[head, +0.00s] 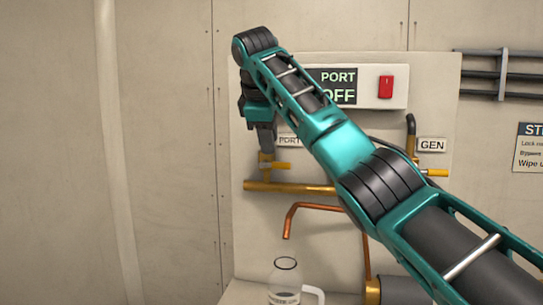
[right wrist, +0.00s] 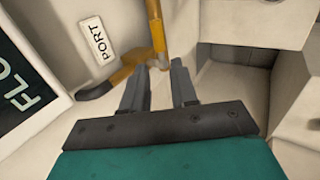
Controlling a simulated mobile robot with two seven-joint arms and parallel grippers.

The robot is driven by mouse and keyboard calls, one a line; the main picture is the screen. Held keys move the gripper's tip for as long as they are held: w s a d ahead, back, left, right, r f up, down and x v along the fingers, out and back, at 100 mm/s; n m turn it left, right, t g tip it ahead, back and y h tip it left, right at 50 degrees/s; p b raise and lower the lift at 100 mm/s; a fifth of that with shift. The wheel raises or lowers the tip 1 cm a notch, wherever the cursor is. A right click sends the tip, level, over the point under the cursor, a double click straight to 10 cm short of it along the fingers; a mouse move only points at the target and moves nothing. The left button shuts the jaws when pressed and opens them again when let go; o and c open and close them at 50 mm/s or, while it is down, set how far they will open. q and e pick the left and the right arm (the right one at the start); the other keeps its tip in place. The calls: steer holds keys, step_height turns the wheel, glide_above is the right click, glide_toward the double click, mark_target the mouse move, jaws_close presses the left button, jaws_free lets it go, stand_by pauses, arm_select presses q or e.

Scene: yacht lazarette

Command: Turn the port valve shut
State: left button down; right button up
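The port valve's yellow lever (head: 281,166) points right, level, just below the PORT label (head: 289,140) and above a horizontal brass pipe. My right gripper (head: 265,151) hangs downward at this valve and hides part of it. In the right wrist view the right gripper (right wrist: 165,66) is open, its two fingers apart. Brass and yellow valve parts (right wrist: 128,70) lie just beyond the left fingertip, near the PORT label (right wrist: 97,41). I cannot tell whether a finger touches them. The display (head: 338,86) shows "PORT" and "OFF", partly hidden by my arm. My left gripper is not in view.
A second valve with a yellow lever (head: 435,172) sits under the GEN label (head: 431,145). A red switch (head: 386,87) is beside the display. A copper spout (head: 312,207) hangs above a clear jug (head: 285,282). The wall at left is bare.

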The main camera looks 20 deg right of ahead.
steer(key=v, duration=0.5)
steer(key=shift+s+a+r, duration=0.1)
steer(key=shift+s+r, duration=0.1)
steer(key=shift+r, duration=0.05)
